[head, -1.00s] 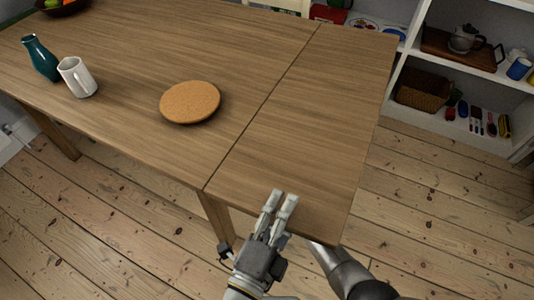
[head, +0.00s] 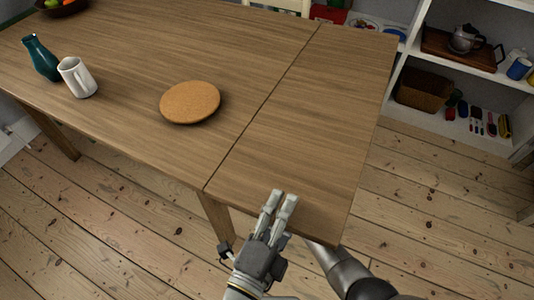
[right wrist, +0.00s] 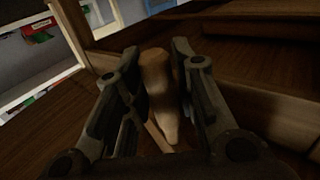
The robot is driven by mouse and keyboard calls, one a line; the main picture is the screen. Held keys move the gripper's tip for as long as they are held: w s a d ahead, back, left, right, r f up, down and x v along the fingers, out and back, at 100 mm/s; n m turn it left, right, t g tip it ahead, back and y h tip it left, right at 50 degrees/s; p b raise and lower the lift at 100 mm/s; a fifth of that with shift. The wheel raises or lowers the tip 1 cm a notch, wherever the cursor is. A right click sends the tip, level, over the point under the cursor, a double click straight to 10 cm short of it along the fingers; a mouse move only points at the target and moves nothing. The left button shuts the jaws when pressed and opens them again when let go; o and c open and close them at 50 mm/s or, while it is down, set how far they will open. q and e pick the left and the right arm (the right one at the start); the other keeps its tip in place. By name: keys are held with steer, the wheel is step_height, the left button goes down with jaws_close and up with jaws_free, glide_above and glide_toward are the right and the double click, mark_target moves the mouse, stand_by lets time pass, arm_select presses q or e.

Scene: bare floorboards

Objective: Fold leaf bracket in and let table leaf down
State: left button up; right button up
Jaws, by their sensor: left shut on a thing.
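The table leaf (head: 310,130) is level with the wooden table top (head: 150,60), with a thin seam between them. My left gripper (head: 278,203) is shut on the leaf's near edge, with its fingers showing on top. My right arm (head: 345,270) reaches under the leaf in the head view, its gripper hidden there. In the right wrist view my right gripper (right wrist: 155,65) has its fingers spread on either side of a wooden piece (right wrist: 158,95), which looks like the leaf bracket. A narrow gap shows beside it. The view is dark, and any contact is unclear.
A round cork mat (head: 190,102), a white mug (head: 77,77), a teal vase (head: 41,58) and a fruit bowl (head: 62,6) are on the fixed top. A white shelf (head: 450,95) stands at the right. Floor right of the leaf is clear.

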jaws_close()
steer(key=w+a, duration=0.2)
steer(key=a, duration=0.4)
steer(key=shift+r, duration=0.15)
stand_by(1.0)
steer(key=o, duration=1.8)
jaws_free()
steer(key=shift+r, duration=0.15)
steer(key=shift+o, duration=0.2)
steer(key=s+d+f, duration=0.3)
steer(key=s, duration=0.4)
